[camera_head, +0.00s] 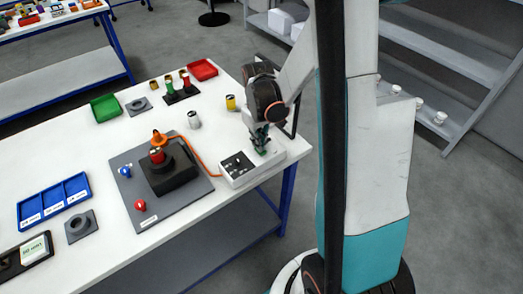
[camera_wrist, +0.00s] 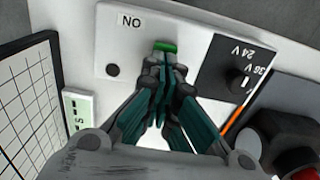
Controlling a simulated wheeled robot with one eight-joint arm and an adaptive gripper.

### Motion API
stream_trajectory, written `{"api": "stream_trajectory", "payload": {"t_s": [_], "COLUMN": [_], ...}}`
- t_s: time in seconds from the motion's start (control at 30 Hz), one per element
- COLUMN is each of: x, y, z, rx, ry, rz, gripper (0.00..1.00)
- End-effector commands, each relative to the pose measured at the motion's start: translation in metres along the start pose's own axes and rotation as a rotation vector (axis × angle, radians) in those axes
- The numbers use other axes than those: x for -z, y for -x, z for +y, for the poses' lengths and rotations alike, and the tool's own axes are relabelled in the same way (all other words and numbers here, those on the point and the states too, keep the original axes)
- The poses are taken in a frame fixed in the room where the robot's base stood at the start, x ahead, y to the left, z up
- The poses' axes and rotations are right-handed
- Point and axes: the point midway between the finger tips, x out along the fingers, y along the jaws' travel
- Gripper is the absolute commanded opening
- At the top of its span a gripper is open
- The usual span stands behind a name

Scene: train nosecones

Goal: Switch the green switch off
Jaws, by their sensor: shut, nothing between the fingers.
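The green switch (camera_wrist: 165,46) sits on a white control box (camera_wrist: 113,45), which also shows in the head view (camera_head: 235,182). A label beside the switch reads "ON", upside down in the wrist view. My gripper (camera_wrist: 164,62) is shut and empty, its fingertips right at the near edge of the green switch and partly covering it. I cannot tell whether they touch it. In the head view my gripper (camera_head: 261,149) points down over the right part of the box, and the switch cannot be made out there.
A black panel (camera_wrist: 222,62) with a voltage knob (camera_wrist: 238,82) lies beside the switch. An orange cable (camera_head: 205,165) runs from the box to a grey board (camera_head: 128,178) with a black fixture. A silver can (camera_head: 194,120) and yellow can (camera_head: 231,102) stand behind.

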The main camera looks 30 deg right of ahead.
Motion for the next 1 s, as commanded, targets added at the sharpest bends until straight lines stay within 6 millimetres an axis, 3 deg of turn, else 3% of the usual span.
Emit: {"api": "stream_trajectory", "payload": {"t_s": [0.23,1.0], "x": [0.000,0.000], "y": [0.008,0.065], "z": [0.000,0.000], "rx": [0.000,0.000], "ry": [0.000,0.000], "rz": [0.000,0.000], "gripper": [0.00,0.00]}}
